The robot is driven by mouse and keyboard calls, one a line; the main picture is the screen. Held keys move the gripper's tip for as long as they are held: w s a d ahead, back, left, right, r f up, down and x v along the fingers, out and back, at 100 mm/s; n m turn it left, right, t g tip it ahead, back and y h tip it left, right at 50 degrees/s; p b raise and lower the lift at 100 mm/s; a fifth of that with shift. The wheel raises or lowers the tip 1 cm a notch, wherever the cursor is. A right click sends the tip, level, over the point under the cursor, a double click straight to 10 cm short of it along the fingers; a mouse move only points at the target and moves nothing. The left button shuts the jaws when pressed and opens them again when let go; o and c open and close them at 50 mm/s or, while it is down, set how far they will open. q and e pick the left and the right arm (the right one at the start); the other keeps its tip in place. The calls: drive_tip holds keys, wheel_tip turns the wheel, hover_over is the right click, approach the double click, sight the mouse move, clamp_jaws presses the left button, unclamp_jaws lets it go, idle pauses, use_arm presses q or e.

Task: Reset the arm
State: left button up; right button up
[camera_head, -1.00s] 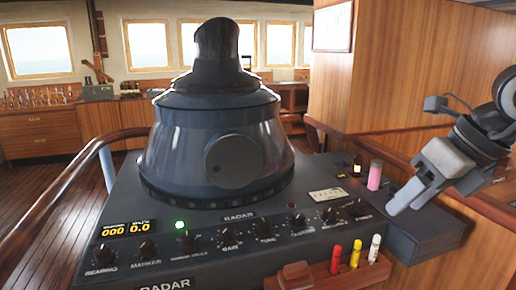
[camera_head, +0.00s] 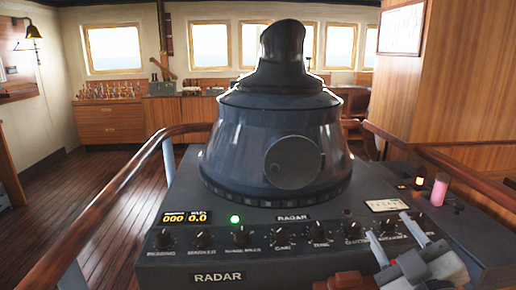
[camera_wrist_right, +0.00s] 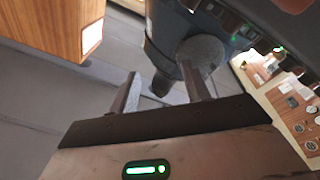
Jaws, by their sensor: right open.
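My right gripper (camera_head: 392,228) is at the lower right of the head view, in front of the right part of the radar console's knob panel. Its two fingers point up and away, apart. In the right wrist view the fingers (camera_wrist_right: 160,88) stand apart with nothing held between them. The radar console (camera_head: 366,208) carries a large dark hooded scope (camera_head: 270,120). I cannot tell from the head view whether the gripper touches the panel. My left gripper is not in view.
A pink cylinder (camera_head: 439,190) and a small glowing lamp (camera_head: 419,183) stand on the console's right side. A wooden rail (camera_head: 120,190) curves round the left. Open plank floor (camera_head: 75,205) lies beyond it.

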drive_tip(key=s+d+f+m+g+h, duration=0.1)
drive_tip(key=s+f+m+g, duration=0.25)
drive_tip(key=f, duration=0.45)
drive_tip(key=s+d+f+m+g+h, duration=0.1)
drive_tip(key=s+f+m+g+h, duration=0.1)
drive_tip(key=s+f+g, duration=0.45)
drive_tip(key=s+a+f+g+y, duration=0.1)
drive_tip(key=s+a+f+g, duration=0.15)
drive_tip(key=s+f, duration=0.3)
drive_tip(key=s+a+f+g+y, duration=0.1)
drive_tip(key=s+a+f+g, duration=0.1)
drive_tip(key=s+f+g, duration=0.3)
drive_tip(key=w+a+f+t+y, duration=0.2)
drive_tip(key=w+a+f+t, duration=0.3)
drive_tip(key=f+t, duration=0.2)
drive_tip(key=shift+f+t+y, duration=0.25)
drive_tip(key=shift+t+y, duration=0.05)
drive_tip(key=shift+t, duration=0.25)
